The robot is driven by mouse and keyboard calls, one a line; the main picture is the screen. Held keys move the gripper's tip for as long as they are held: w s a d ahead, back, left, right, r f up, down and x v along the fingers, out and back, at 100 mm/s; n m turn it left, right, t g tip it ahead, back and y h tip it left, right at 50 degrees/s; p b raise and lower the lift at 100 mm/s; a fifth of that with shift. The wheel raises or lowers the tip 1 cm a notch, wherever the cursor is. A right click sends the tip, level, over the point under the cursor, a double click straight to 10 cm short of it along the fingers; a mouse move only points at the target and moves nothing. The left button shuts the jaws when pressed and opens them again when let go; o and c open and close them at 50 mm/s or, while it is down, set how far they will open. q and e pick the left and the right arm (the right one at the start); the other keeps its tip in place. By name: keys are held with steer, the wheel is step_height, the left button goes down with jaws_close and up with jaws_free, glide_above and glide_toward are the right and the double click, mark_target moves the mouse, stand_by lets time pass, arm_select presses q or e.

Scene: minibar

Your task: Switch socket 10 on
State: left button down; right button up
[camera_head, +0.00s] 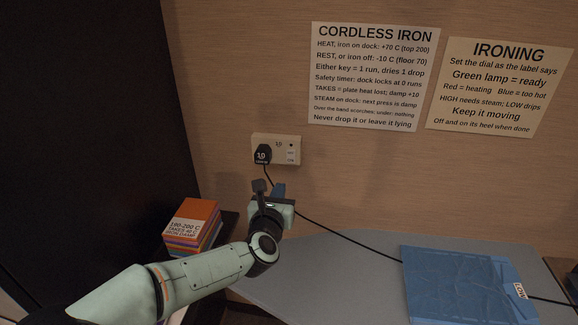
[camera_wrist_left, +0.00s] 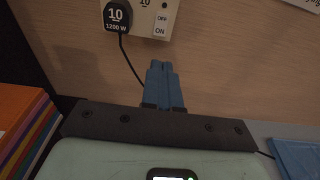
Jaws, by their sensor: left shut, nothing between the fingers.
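Socket 10 (camera_head: 277,142) is a pale plate on the wood-grain wall. It also shows at the top of the left wrist view (camera_wrist_left: 146,30). A black plug (camera_head: 263,153) marked 10 sits in its left side; in the left wrist view the plug (camera_wrist_left: 117,17) also reads 1200 W. The switch (camera_head: 291,155), marked OFF and ON, is on the right side; in the left wrist view it is the switch (camera_wrist_left: 160,24). I cannot tell which way it is set. My left gripper (camera_head: 279,188), with blue fingers (camera_wrist_left: 163,80), is shut and empty below the socket, apart from it.
A black cable (camera_head: 330,227) runs from the plug across the grey board (camera_head: 330,275). A blue folded cloth (camera_head: 465,285) lies at the right. A stack of coloured cards (camera_head: 195,222) stands left of my arm. Two notices (camera_head: 373,75) hang on the wall.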

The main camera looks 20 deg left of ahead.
mark_target(290, 162)
arm_select(q)
steer(key=p+x, duration=0.4)
steer(key=x, duration=0.9)
steer(key=shift+r, duration=0.1)
steer(key=shift+w+a+p, duration=0.15)
steer(key=shift+w+p, duration=0.3)
steer(key=shift+w, duration=0.1)
